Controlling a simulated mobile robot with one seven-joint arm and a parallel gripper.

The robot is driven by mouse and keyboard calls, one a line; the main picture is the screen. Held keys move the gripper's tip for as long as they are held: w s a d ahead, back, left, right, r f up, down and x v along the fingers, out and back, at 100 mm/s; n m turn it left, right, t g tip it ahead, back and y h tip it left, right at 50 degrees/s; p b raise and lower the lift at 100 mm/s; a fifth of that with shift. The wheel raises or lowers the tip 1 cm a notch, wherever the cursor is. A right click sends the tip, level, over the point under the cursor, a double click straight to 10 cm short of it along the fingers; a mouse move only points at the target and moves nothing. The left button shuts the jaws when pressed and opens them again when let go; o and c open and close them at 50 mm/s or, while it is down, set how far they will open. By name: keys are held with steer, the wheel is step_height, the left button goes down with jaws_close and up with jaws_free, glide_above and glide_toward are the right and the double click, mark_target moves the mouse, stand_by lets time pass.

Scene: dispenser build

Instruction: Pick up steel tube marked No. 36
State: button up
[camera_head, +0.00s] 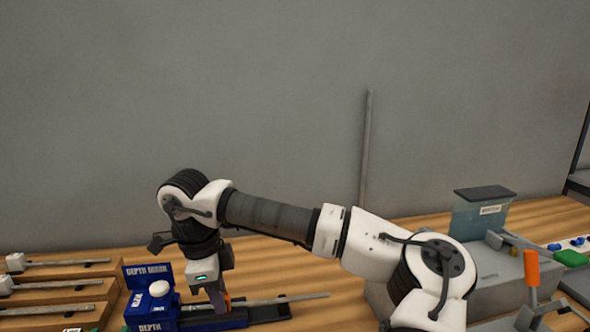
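A thin grey steel tube (285,300) lies nearly level along a dark blue fixture (262,312). Its right end sticks out past the fixture. No number can be read on it. My gripper (217,300) points down over the fixture, at the left part of this tube. The fingertips are small and partly hidden, so I cannot tell whether they are open or shut on the tube. More thin metal tubes (60,263) lie on wooden racks at the far left. Their markings are too small to read.
A blue box labelled "DEPTH" (148,275) with a white knob (159,288) stands just left of my gripper. A grey machine with a dark-topped clear box (482,212) and an orange-handled lever (532,268) stand right. A tall thin rod (366,150) rises behind my arm.

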steer(key=shift+r, duration=0.15)
jaws_close()
steer(key=shift+r+p, duration=2.3)
steer(key=shift+r, duration=1.1)
